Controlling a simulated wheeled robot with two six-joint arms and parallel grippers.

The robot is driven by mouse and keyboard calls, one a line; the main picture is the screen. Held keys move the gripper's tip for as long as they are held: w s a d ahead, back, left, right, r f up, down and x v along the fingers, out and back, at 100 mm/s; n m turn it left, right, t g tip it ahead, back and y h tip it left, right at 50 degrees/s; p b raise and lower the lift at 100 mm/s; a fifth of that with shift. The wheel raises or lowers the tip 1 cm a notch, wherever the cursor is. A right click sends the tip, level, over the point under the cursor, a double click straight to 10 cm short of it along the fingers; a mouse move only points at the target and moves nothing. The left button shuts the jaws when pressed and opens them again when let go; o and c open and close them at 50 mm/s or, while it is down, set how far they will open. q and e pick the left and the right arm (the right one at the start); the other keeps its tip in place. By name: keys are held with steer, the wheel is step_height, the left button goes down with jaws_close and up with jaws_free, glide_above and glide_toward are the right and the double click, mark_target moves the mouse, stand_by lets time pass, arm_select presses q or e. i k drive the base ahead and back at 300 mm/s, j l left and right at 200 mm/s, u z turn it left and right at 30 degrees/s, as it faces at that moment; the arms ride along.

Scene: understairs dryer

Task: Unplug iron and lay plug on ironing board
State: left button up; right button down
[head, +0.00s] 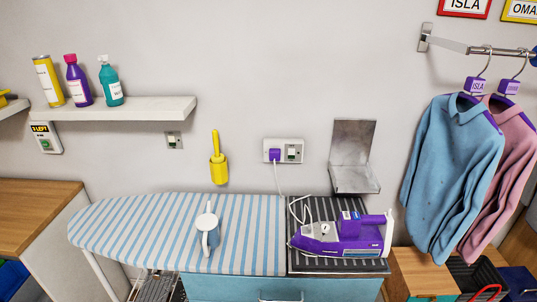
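A purple plug (274,154) sits in the left part of the white double wall socket (292,151), with a switch at its right. A white cord hangs from the plug down to the board. The purple iron (345,236) rests on a dark striped rest at the right end of the ironing board. The blue-and-white striped ironing board (150,222) stretches left from it. Neither of my grippers is in the head view.
A white shelf (120,109) with several bottles is on the wall at left. A yellow brush in a holder (218,168) hangs left of the socket. A metal bracket (353,180) is on the wall above the iron. Shirts (455,170) hang at right. The board's left part is clear.

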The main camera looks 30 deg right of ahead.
mark_target(274, 153)
steer(key=i+j+z, duration=0.85)
steer(key=j, duration=0.25)
